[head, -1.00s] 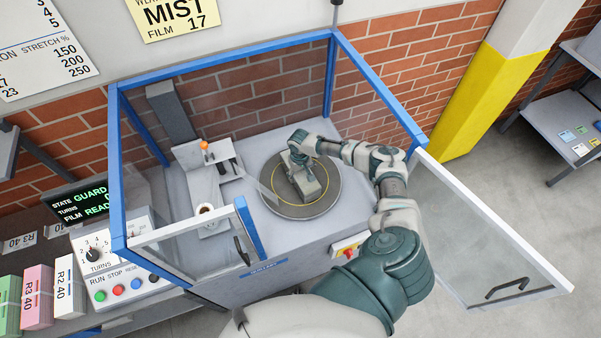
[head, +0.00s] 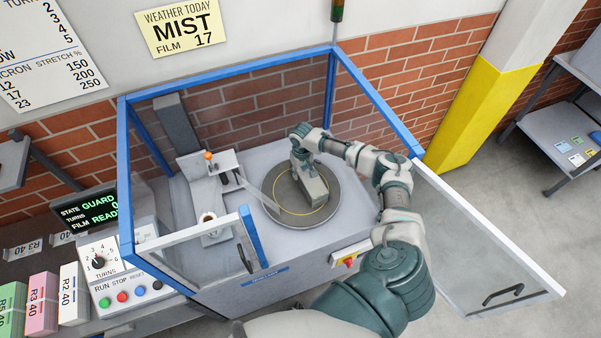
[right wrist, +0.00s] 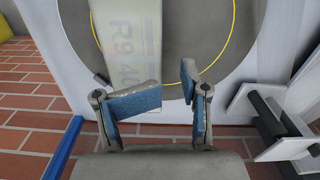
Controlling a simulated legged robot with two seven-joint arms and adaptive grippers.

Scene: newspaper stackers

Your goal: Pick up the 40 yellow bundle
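A pale, wrapped bundle marked "R9 40" (right wrist: 128,35) lies on the round grey turntable (right wrist: 205,80) in the right wrist view. In the head view the same bundle (head: 314,187) looks grey and sits on the turntable (head: 280,208) inside the blue-framed guard. I cannot make out a clearly yellow bundle. My left gripper is not in view.
Blue guard posts (head: 125,190) and an open clear door (head: 485,245) surround the machine. A film carriage (head: 210,185) stands left of the turntable. Green (head: 10,305), pink (head: 42,303) and white (head: 72,293) bundles stand beside the control panel (head: 120,280).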

